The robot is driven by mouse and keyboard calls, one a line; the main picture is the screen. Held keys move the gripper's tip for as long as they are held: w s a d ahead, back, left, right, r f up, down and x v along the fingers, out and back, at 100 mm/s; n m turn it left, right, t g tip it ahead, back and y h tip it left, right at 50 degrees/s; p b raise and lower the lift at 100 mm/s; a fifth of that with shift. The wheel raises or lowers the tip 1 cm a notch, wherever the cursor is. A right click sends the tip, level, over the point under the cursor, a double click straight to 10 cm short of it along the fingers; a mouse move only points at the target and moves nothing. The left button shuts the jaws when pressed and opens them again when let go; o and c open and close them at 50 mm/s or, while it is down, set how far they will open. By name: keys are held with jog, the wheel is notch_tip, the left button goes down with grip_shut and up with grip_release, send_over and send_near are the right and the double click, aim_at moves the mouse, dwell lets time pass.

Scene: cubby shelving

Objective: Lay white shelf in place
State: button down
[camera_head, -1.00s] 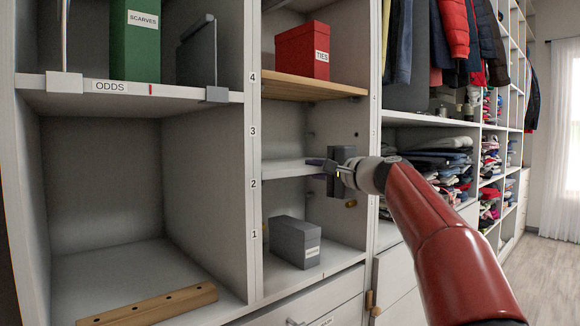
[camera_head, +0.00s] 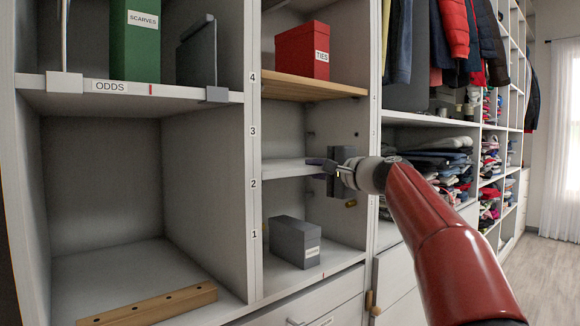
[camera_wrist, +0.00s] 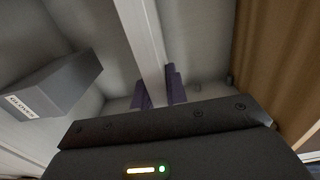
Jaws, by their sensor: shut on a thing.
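The white shelf (camera_head: 285,168) is in the middle column of the cubby, level with the mark 2. In the wrist view the white shelf (camera_wrist: 143,40) runs up the picture as a pale strip between the two dark purple fingers. My gripper (camera_head: 318,164) is shut on its front edge, near the right side of the column. The fingers also show in the wrist view (camera_wrist: 157,90), one on each side of the shelf. Whether the shelf rests on supports at its far corners is hidden.
A grey labelled box (camera_head: 294,241) stands on the floor of the column below the shelf. A wooden shelf (camera_head: 305,87) above bears a red TIES box (camera_head: 302,52). A drilled wooden strip (camera_head: 150,306) lies in the left cubby. Folded clothes (camera_head: 440,160) sit to the right.

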jog(key=shift+r, duration=0.25)
jog(key=shift+r+p, duration=0.45)
jog(key=shift+p, duration=0.1)
jog(key=shift+s, duration=0.1)
